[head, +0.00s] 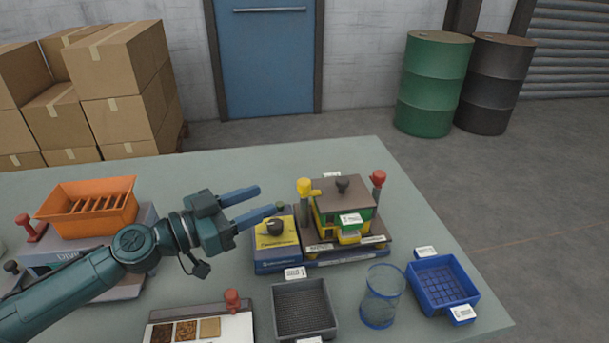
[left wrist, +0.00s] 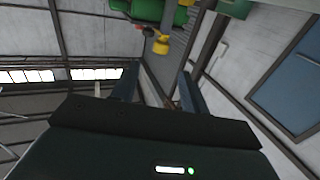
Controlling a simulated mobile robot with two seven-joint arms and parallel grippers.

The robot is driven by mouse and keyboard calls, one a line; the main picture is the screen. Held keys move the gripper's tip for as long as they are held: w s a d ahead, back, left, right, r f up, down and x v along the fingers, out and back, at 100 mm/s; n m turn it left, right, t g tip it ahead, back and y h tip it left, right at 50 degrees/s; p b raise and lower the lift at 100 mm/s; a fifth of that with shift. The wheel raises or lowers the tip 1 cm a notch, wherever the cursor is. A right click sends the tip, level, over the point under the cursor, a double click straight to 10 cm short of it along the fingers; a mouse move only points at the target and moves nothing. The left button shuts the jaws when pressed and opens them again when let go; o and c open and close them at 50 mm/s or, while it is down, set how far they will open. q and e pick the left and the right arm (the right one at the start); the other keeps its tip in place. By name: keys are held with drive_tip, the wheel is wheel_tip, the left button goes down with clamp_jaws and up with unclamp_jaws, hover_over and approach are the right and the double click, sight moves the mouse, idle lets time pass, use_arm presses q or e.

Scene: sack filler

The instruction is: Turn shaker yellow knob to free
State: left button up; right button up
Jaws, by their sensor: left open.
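The shaker (head: 330,205), a green and yellow box on a brown base, stands near the middle of the table. Its yellow knob (head: 304,187) sits on a post at the left back corner of the base. The knob also shows in the left wrist view (left wrist: 161,44), beyond the fingertips and near the top. My left gripper (head: 267,201) is open and empty, its blue fingers pointing right toward the yellow knob. The fingertips are a short gap left of the knob and do not touch it. My right gripper is not in view.
A red knob (head: 379,178) stands at the base's right back corner. A blue and yellow unit with a black dial (head: 275,227) lies below my left fingers. A grey tray (head: 332,324), clear cup (head: 382,296) and blue crate (head: 474,291) are in front. An orange bin (head: 88,228) is left.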

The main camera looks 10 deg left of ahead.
sight(298, 184)
use_arm(q)
drive_tip(key=p+x, duration=0.3)
drive_tip(key=x, duration=0.6)
drive_tip(key=shift+w+p, duration=0.1)
drive_tip(key=shift+p, duration=0.3)
drive_tip(key=shift+x, duration=0.8)
drive_tip(key=shift+f, duration=0.1)
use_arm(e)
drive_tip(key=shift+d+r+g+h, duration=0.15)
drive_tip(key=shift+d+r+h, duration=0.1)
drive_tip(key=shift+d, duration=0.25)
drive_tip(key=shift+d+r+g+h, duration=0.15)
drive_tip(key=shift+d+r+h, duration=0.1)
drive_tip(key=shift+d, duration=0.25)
use_arm(q)
drive_tip(key=shift+c, duration=0.2)
drive_tip(key=c, duration=0.7)
drive_tip(key=shift+c, duration=1.1)
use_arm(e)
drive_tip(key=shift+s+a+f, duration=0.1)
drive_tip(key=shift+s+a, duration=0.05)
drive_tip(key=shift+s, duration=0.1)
